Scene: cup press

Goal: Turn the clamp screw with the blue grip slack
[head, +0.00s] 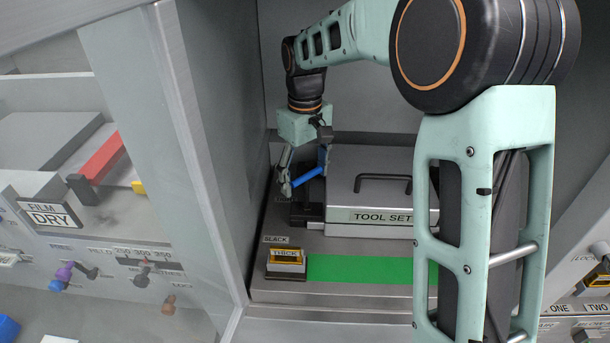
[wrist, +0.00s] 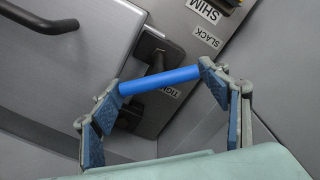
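The blue grip (head: 310,178) of the clamp screw is a straight bar at the left of the tool set box. It also shows in the wrist view (wrist: 160,80), lying slantwise between my fingertips. My gripper (head: 304,172) is over the clamp with its fingers spread wide, one near each end of the bar. I cannot tell whether the fingertips touch the ends. The dark clamp body (wrist: 155,52) shows beyond the bar, partly hidden by it. A SLACK label (wrist: 209,37) lies to one side, and a partly covered label (wrist: 170,92) sits close to the bar.
The grey TOOL SET box (head: 375,190) with a black handle stands just right of the clamp. A grey wall panel (head: 205,140) closes off the left side.

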